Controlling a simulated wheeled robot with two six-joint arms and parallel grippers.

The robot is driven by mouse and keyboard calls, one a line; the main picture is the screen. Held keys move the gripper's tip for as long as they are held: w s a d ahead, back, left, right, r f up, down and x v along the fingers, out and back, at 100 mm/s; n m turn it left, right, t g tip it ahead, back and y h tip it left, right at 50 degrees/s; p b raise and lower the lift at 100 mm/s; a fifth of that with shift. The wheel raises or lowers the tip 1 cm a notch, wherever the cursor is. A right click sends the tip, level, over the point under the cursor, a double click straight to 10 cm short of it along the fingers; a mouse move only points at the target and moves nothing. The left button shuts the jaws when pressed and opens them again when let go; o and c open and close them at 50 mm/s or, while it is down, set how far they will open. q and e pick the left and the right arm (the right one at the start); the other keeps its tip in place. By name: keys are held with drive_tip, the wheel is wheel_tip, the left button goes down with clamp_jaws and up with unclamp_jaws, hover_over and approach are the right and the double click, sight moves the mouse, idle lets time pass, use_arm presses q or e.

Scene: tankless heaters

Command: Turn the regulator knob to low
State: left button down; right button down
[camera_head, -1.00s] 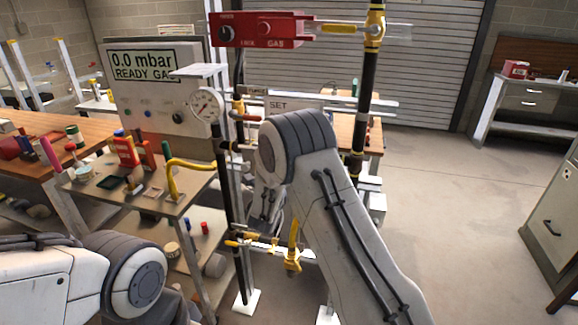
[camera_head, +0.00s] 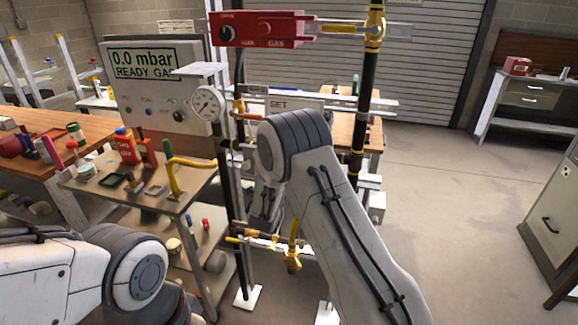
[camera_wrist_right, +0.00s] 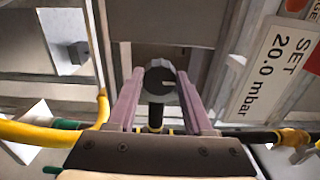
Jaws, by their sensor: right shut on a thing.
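The regulator knob (camera_wrist_right: 160,80) is a dark grey, ribbed round knob in the right wrist view, on a dark fitting. My right gripper (camera_wrist_right: 159,76) has its two pinkish fingers on either side of the knob and is shut on it. A "SET 20.0 mbar" plate (camera_wrist_right: 272,68) stands to the right of the knob; the edge of the SET plate (camera_head: 283,103) also shows in the head view. There, my right forearm hides the knob and the right gripper. My left arm shows at the lower left, its gripper out of view.
A pressure gauge (camera_head: 207,103) sits on the pipe frame beside a panel (camera_head: 157,62) reading "0.0 mbar READY GAS". A red gas box (camera_head: 285,30) is above. A cluttered metal table (camera_head: 125,203) stands at left. The floor (camera_head: 465,200) at right is clear.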

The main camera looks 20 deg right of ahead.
drive_tip(key=shift+a, duration=0.1)
drive_tip(key=c, duration=0.6)
unclamp_jaws()
drive_tip(key=shift+b+v, duration=1.05)
drive_tip(key=shift+v, duration=4.2)
